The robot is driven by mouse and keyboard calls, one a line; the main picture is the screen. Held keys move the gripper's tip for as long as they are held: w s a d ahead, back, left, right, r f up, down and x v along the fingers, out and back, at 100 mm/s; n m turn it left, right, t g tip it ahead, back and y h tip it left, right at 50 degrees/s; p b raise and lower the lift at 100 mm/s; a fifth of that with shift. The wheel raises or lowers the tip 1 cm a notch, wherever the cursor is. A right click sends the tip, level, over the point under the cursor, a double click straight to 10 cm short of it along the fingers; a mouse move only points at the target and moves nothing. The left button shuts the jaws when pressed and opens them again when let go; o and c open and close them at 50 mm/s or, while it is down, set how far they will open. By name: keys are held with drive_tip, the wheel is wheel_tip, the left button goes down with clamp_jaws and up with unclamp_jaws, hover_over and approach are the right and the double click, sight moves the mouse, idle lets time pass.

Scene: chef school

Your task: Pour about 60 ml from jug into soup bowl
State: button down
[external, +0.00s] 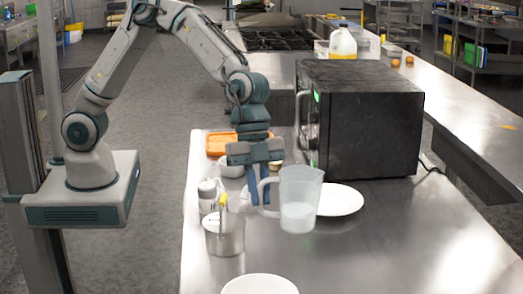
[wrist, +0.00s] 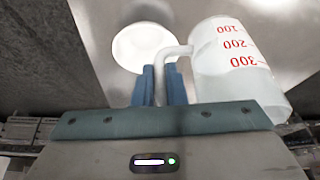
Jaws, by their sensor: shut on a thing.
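The clear jug (external: 299,193) is upright, with pale liquid in its lower part. My gripper (external: 264,203) is shut on its handle, with the jug to the right of the fingers. The jug seems to be held above the counter. In the wrist view, the jug (wrist: 230,60) shows red marks 100, 200 and 300, and the blue fingers of my gripper (wrist: 161,78) close around the handle. A white bowl (external: 260,285) stands at the near edge, partly cut off by the frame. A white round dish (wrist: 142,46) shows beyond the fingertips in the wrist view.
A white plate (external: 343,201) lies behind the jug, before the black microwave (external: 362,120). A metal pot (external: 224,235), a shaker (external: 208,195), a small white bowl (external: 231,169) and an orange tray (external: 219,143) line the left side. The right front counter is clear.

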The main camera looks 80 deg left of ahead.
drive_tip(key=shift+m, duration=0.8)
wheel_tip(320, 180, down, 13)
drive_tip(key=shift+s+f+p, duration=0.15)
drive_tip(key=shift+p, duration=0.25)
drive_tip(key=shift+s+d, duration=0.15)
